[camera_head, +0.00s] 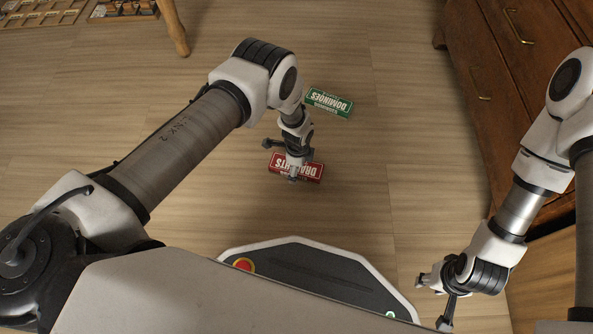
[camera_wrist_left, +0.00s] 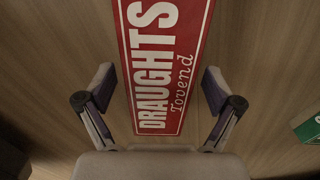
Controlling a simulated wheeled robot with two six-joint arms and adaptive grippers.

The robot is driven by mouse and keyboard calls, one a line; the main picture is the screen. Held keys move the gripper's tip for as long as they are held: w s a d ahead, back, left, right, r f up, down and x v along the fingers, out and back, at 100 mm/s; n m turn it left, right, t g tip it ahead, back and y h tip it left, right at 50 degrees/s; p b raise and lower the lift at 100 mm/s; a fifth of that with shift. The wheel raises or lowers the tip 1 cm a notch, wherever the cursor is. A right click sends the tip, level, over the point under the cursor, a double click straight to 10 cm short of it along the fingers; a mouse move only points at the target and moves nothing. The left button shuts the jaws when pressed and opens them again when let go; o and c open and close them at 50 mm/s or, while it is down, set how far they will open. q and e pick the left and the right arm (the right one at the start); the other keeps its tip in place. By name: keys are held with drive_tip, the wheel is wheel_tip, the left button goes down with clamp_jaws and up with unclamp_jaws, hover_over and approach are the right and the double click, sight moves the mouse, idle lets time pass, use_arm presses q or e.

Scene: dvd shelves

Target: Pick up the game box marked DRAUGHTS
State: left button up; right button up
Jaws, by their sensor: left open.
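The red game box marked DRAUGHTS (camera_head: 312,170) lies flat on the wooden floor. My left gripper (camera_head: 281,161) is over it and hides part of its lettering. In the left wrist view the red box (camera_wrist_left: 158,50) runs lengthwise between the two open fingers (camera_wrist_left: 158,82), one on each side with a gap. The fingers do not appear to touch it. My right gripper (camera_head: 435,302) is open and empty, low at the right, away from the box.
A green box marked DOMINOES (camera_head: 329,102) lies just beyond the red one; its corner shows in the left wrist view (camera_wrist_left: 309,128). A wooden drawer cabinet (camera_head: 510,80) stands at the right. A wooden furniture leg (camera_head: 174,27) is at the top left. The floor between is clear.

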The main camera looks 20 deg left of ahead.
use_arm(q)
drive_tip(key=shift+r, duration=0.1)
drive_tip(key=c, duration=1.6)
drive_tip(key=shift+r, duration=0.1)
